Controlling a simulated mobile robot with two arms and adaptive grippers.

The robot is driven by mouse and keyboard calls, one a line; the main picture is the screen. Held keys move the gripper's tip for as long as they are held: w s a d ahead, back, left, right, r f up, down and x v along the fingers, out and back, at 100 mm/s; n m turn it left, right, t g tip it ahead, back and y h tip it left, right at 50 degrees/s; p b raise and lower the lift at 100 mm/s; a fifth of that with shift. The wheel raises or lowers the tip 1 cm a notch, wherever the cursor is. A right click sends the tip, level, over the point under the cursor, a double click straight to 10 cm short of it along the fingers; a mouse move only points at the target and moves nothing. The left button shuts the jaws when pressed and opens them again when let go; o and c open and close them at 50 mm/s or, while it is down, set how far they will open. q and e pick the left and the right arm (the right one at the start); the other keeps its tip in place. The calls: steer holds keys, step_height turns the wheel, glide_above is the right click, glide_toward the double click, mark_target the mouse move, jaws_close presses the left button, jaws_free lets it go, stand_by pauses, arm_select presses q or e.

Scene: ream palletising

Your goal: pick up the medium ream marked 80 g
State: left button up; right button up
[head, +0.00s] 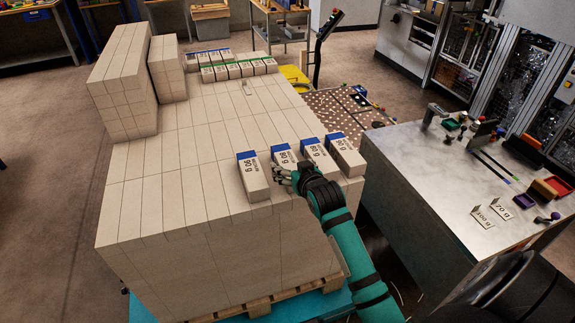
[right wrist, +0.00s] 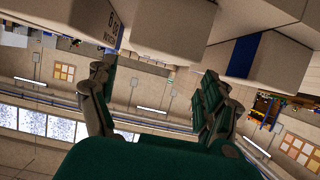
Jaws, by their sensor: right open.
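Several white reams with blue ends and "80 g" print stand in a row on the front right of a large pallet stack (head: 165,190). The leftmost is a ream (head: 255,179); to its right are a second ream (head: 284,158), a third ream (head: 318,158) and a rightmost ream (head: 346,157). My right gripper (head: 284,181) is open and empty at the near end of the second ream, right of the leftmost. In the right wrist view its spread fingers (right wrist: 155,100) lie below a printed ream (right wrist: 85,18) and a blue-banded one (right wrist: 248,55). Contact cannot be told.
Taller stacked reams (head: 122,75) stand at the back left. Green-marked reams (head: 238,70) line the back. A metal table (head: 430,185) with small bins and signs stands close on the right.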

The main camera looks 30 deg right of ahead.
mark_target(289, 162)
steer(key=shift+d+f+p+x, duration=0.15)
steer(key=shift+p+x, duration=0.2)
steer(key=shift+x, duration=0.95)
steer(key=shift+d+f+p+x, duration=0.1)
steer(key=shift+p+x, duration=0.2)
steer(key=shift+x, duration=1.05)
steer(key=shift+s, duration=0.15)
steer(key=c, duration=1.6)
steer(key=shift+r, duration=0.1)
